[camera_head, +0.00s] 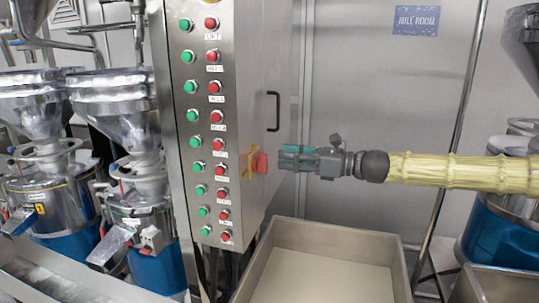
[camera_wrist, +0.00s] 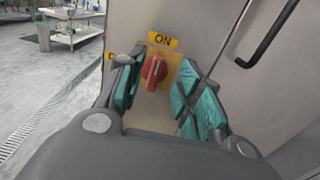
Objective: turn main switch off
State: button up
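The main switch (camera_wrist: 153,72) is a red rotary knob on a yellow plate, with a yellow "ON" label (camera_wrist: 163,40) above it. Its handle stands nearly upright, tilted slightly, in the wrist view. In the head view the red knob (camera_head: 260,162) sticks out from the side of the steel control cabinet (camera_head: 262,80). My gripper (camera_wrist: 155,100) is open, with its teal-padded fingers to the left and right of the knob and apart from it. In the head view my gripper (camera_head: 284,158) is just right of the knob, level with it.
A black door handle (camera_head: 273,111) is above the switch on the cabinet side. Green and red buttons (camera_head: 213,85) fill the cabinet front. A steel bin (camera_head: 330,235) stands below my gripper. Steel grinders (camera_head: 115,130) stand at left. A pole (camera_head: 455,150) stands behind my arm.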

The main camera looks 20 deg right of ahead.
aim_at(262, 163)
jog(key=x, duration=0.6)
jog(key=shift+p, duration=0.45)
grip_shut()
